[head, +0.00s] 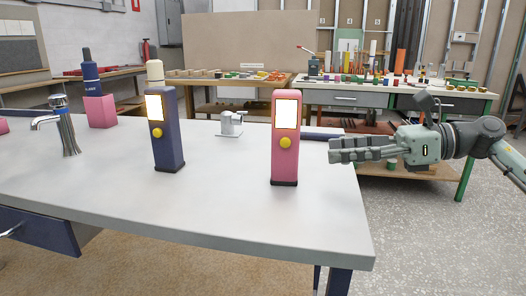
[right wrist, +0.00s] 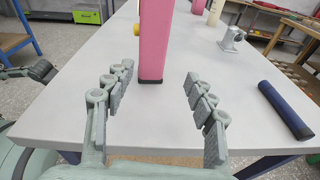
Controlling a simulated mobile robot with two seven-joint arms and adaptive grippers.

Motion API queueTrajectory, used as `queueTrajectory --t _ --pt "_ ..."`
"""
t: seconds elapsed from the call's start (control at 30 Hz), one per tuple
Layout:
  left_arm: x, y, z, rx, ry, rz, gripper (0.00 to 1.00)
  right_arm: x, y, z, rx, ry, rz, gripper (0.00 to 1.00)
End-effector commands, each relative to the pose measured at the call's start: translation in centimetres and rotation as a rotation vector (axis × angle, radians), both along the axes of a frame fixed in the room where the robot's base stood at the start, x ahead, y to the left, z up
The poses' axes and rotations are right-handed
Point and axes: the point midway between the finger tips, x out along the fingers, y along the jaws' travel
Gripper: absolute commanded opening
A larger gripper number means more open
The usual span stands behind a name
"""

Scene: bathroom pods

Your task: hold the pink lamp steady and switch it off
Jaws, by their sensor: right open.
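The pink lamp (head: 285,165) stands upright on the grey table near its right end. Its white panel (head: 286,114) is lit, and a yellow button (head: 285,142) sits below the panel. My right gripper (head: 333,150) is open and empty to the right of the lamp, level with its middle, with a gap between. In the right wrist view the pink lamp (right wrist: 155,45) stands just ahead of the fingers (right wrist: 159,76), between their lines; its upper part is cut off. My left gripper is not in the head view.
A similar navy lamp (head: 168,140), also lit, stands to the left of the pink one. A tap (head: 64,128), a pink box (head: 100,112) and a pale metal fitting (head: 230,124) are on the table (head: 225,200). A navy bar (right wrist: 285,110) lies near the right hand. The table front is clear.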

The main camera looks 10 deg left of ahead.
Motion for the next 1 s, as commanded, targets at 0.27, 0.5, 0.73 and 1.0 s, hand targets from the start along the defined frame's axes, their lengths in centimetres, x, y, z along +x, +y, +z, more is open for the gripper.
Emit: queueTrajectory --t 0.27,0.5,0.73,1.0 --pt "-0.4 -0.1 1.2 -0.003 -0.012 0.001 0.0 -1.1 -0.6 -0.6 -0.122 -0.094 0.062 0.56" --pt "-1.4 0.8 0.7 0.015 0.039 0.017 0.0 -1.2 2.1 -1.3 -0.121 -0.091 0.064 0.56" --pt "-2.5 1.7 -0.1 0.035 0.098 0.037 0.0 -1.1 5.3 -2.5 -0.119 -0.092 0.063 0.56" --pt "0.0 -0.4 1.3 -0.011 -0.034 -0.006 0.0 -1.1 7.7 -3.2 -0.119 -0.091 0.062 0.56"
